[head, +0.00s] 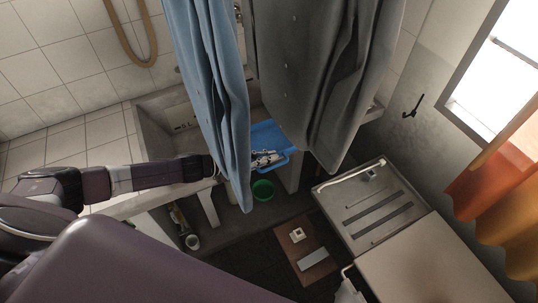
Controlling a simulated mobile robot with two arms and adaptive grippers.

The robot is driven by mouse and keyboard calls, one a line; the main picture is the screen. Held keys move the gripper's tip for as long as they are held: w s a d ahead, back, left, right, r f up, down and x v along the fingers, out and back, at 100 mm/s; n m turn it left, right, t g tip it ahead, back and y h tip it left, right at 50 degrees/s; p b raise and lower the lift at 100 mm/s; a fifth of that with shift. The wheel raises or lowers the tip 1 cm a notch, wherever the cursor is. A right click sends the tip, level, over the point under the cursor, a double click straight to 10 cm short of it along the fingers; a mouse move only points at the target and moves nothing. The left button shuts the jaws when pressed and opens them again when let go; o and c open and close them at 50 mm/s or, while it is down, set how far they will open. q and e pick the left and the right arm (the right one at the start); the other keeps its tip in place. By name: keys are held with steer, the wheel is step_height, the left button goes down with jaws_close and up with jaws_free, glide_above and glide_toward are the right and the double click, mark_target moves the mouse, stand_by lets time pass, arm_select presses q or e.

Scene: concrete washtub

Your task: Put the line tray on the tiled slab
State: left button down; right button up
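A blue tray (268,133), which I take as the line tray, shows between and below the hanging blue and grey cloths at the washtub. The blue cloth hides its left part. My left gripper (270,158) reaches in from the left, behind the blue cloth, and its fingers are at the tray's near edge. The fingers are small and partly covered, so I cannot tell whether they are closed on the rim. The tiled slab (90,150) is the pale tiled surface left of the washtub, with my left arm across its near side. My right gripper is not in view.
The blue cloth (212,80) and grey cloth (320,65) hang close around the tray. The concrete washtub (152,125) lies behind. A green bucket (262,190) stands below. A metal-topped unit (370,205) is at right. The tiled slab's visible top looks clear.

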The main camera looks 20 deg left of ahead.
arm_select(q)
steer(key=shift+f, duration=0.1)
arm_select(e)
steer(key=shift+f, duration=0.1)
arm_select(q)
steer(key=c, duration=2.2)
jaws_free()
steer(key=shift+o, duration=0.2)
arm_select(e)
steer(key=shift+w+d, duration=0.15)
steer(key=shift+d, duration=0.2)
